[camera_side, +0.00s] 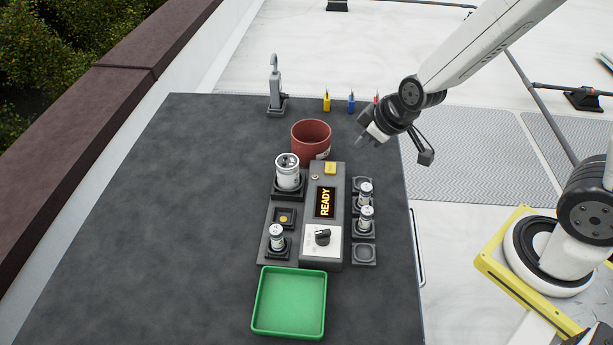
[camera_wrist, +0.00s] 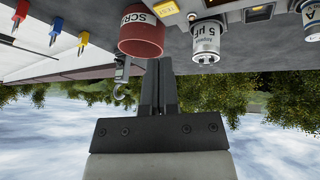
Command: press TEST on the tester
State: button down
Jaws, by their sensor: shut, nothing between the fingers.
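The tester (camera_side: 324,240) is a dark grey box in the middle of the table, with an amber display reading READY and a black knob on a white panel. A yellow button (camera_side: 331,168) sits at its far end; in the wrist view it appears as a yellow TEST label (camera_wrist: 164,8) at the top edge. My gripper (camera_side: 362,143) is shut and empty. It is above the table, to the right of the red bin and apart from the tester. In the wrist view my gripper's fingers (camera_wrist: 158,88) are together.
A red bin (camera_side: 311,134) stands behind the tester. A white capacitor (camera_side: 287,171) stands at its left, smaller ones (camera_side: 366,190) in holders at its right. A green tray (camera_side: 289,303) lies in front. Coloured probes (camera_side: 327,101) and a hook stand (camera_side: 275,88) are at the back. The table's left is clear.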

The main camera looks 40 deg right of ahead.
aim_at(334, 169)
jog(key=w+a+n+t, duration=0.1)
jog(key=w+n+t, duration=0.2)
jog(key=w, duration=0.3)
jog(key=shift+w+a+n+h, duration=0.25)
jog(key=shift+n+h, duration=0.15)
jog(key=shift+n, duration=0.1)
jog(key=shift+f, duration=0.1)
jog(key=shift+f, duration=0.1)
jog(key=shift+f, duration=4.3)
jog(key=shift+f, duration=0.8)
jog(key=shift+r, duration=0.8)
jog(key=shift+r, duration=0.15)
